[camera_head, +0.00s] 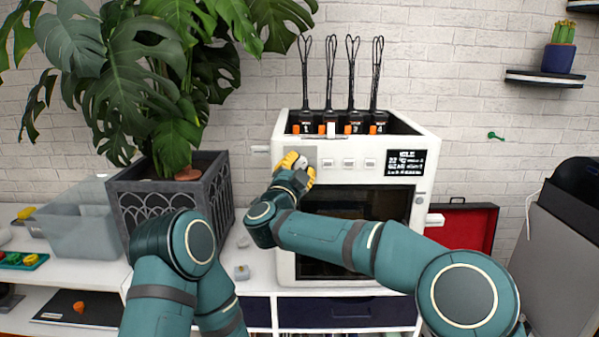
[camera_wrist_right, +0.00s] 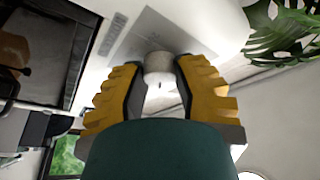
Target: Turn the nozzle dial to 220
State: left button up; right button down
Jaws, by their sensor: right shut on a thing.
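The white 3D printer (camera_head: 430,150) stands on the bench. The nozzle dial (camera_head: 301,162) is a pale round knob on a grey plate at the left of its upper front panel. My right gripper (camera_head: 296,168), with yellow fingers, is at the dial and shut on it. In the right wrist view the dial (camera_wrist_right: 160,68) sits between the two fingers, in front of the grey plate (camera_wrist_right: 152,32). The dial's pointer and scale cannot be read. The display (camera_head: 406,162) shows "IDLE" and small text lines. My left arm is at lower left; its gripper is not visible.
A potted monstera (camera_head: 172,190) stands close on the left, beside a clear bin (camera_head: 80,225). A red case (camera_head: 465,228) is at right. Small buttons (camera_head: 348,164) sit right of the dial. A small grey block (camera_head: 241,272) lies on the bench.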

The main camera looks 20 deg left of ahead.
jog(key=m, duration=0.2)
jog(key=m+g, duration=0.1)
jog(key=m, duration=0.1)
jog(key=m+g+h, duration=0.1)
jog(key=m, duration=0.2)
jog(key=shift+r, duration=0.3)
jog(key=m+g, duration=0.1)
jog(key=m, duration=0.1)
jog(key=m+g+p, duration=0.1)
jog(key=m, duration=0.2)
jog(key=shift+r+y, duration=0.15)
jog(key=shift+y, duration=0.15)
jog(key=c, duration=0.9)
grip_release()
jog(key=o, duration=0.3)
jog(key=shift+a+g, duration=0.1)
jog(key=shift+g, duration=0.2)
jog(key=s+r, duration=0.1)
jog(key=s, duration=0.6)
jog(key=shift+s+a, duration=0.15)
jog(key=shift+a, duration=0.05)
